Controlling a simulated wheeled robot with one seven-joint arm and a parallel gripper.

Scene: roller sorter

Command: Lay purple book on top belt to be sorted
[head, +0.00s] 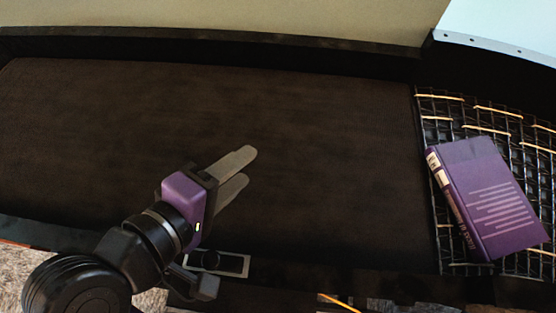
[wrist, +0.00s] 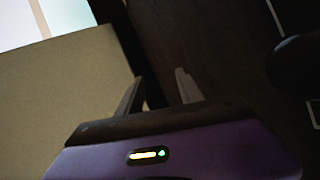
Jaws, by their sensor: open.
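The purple book (head: 487,196) lies flat on the black roller grid (head: 437,131) at the right in the head view, its spine toward the left. The brown belt (head: 330,130) fills the middle and left and has nothing lying on it. My gripper (head: 247,167) is over the belt's front middle part, open and empty, well left of the book. In the wrist view my gripper (wrist: 160,85) shows its two fingers apart with nothing between them. The book is not visible in the wrist view.
A dark rail (head: 200,42) runs along the belt's back edge, with a beige surface (head: 230,15) behind it. A pale blue panel (head: 500,25) stands at the top right. A small framed plate (head: 232,264) sits on the front edge. The belt's surface is clear.

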